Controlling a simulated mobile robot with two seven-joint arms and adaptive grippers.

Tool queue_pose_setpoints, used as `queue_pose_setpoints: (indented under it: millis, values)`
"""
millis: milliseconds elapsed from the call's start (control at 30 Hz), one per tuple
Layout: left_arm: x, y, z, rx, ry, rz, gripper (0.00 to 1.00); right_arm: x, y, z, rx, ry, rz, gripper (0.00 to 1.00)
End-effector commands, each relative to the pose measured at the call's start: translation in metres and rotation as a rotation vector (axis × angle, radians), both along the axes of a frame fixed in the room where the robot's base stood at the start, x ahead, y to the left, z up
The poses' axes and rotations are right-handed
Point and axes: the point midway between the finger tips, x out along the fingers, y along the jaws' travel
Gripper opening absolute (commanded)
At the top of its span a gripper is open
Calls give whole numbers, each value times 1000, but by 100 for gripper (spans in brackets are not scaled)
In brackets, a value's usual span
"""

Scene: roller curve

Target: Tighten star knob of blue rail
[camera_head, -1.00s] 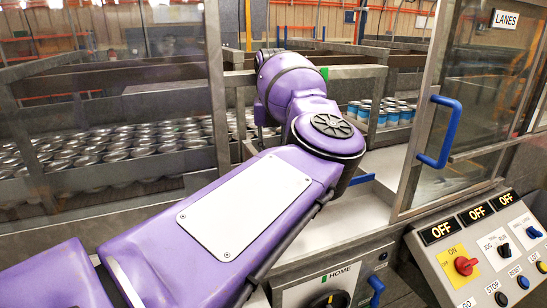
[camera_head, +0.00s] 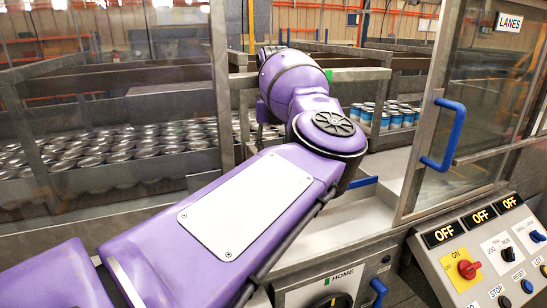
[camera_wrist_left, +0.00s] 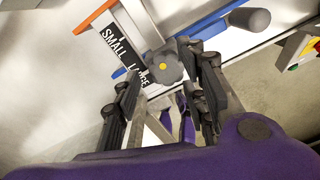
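A blue rail (camera_wrist_left: 208,22) runs behind the knob, partly hidden by the fingers. In the head view a short blue strip (camera_head: 362,182) shows beside my purple left arm, which hides the left gripper and the knob there. My right gripper is in neither view.
A black SMALL/LARGE sign (camera_wrist_left: 124,57), an orange bar (camera_wrist_left: 95,15) and a dark cylinder (camera_wrist_left: 250,19) are near the knob. A glazed door with a blue handle (camera_head: 446,135) stands open at right, above a control panel (camera_head: 490,245). Cans (camera_head: 400,117) stand behind.

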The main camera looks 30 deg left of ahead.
Motion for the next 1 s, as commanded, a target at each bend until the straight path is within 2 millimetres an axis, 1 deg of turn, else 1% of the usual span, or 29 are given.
queue_pose_setpoints:
  millis: [33,300,400,500,600,700,1000]
  values:
    - [0,0,11,1,-5,0,39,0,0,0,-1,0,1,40]
    - [0,1,68,1,-5,0,39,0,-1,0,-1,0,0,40]
    - [0,1,87,1,-6,1,39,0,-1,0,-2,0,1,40]
    - [0,2,100,2,-5,1,39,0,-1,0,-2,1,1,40]
    - [0,2,108,2,-4,1,39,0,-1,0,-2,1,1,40]
    - [0,2,112,2,-2,3,39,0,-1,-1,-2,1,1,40]
    - [0,1,112,1,-3,2,39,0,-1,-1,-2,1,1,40]
